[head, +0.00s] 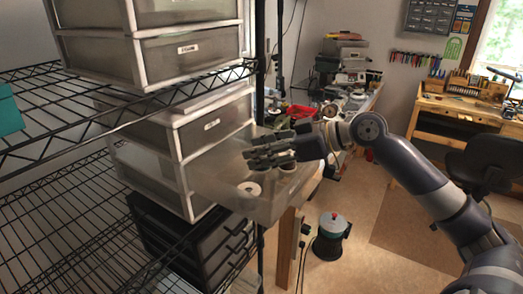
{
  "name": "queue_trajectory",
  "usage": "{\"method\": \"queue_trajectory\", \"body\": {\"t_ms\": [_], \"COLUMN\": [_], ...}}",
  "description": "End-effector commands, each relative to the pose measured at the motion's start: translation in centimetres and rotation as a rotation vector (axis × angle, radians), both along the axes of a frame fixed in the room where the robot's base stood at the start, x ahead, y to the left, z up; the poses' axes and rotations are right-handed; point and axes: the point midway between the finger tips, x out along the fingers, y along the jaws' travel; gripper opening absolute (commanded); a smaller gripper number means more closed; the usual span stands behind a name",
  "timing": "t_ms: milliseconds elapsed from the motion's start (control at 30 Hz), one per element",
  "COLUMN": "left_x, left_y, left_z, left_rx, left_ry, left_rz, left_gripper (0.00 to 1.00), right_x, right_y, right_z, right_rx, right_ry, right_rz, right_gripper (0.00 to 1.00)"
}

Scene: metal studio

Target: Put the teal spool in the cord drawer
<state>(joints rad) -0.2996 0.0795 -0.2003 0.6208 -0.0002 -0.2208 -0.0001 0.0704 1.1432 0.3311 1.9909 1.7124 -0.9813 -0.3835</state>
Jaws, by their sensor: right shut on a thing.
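My right gripper (262,152) reaches in from the right over an open, see-through drawer (215,180) pulled out of the lower drawer unit on the wire rack. Its fingers are shut on a small, dull greenish round thing (285,160), which looks like the teal spool and is mostly hidden by the fingers. It is over the drawer's space; I cannot tell whether it touches the floor of the drawer. A white disc with a dark centre (249,187) lies inside the drawer. The drawer's label cannot be read. My left gripper is not in view.
Closed drawer units (190,50) stand on the upper wire shelf (110,110). A black drawer unit (205,245) sits below the open drawer. A teal box (8,112) is at the left edge. A cluttered bench (365,100) stands behind; a round canister (330,232) is on the floor.

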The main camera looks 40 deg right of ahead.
Motion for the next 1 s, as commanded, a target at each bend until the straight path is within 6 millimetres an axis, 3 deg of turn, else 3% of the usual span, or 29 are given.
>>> {"method": "queue_trajectory", "body": {"t_ms": [567,600,667,1000], "left_x": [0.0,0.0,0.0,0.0], "left_y": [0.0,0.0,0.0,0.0], "left_z": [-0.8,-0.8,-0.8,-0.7], "left_rx": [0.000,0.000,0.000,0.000], "left_ry": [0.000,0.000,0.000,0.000], "left_rz": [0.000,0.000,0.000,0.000], "left_gripper": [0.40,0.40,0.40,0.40], "right_x": [0.0,0.0,0.0,0.0], "right_y": [0.0,0.0,0.0,0.0], "right_z": [-1.2,-1.2,-1.2,-1.1], "right_rx": [0.000,0.000,0.000,-0.001], "right_ry": [0.000,0.000,0.000,0.001], "right_rz": [-0.001,-0.001,0.000,0.000], "right_gripper": [0.19,0.48,0.59,0.59]}}
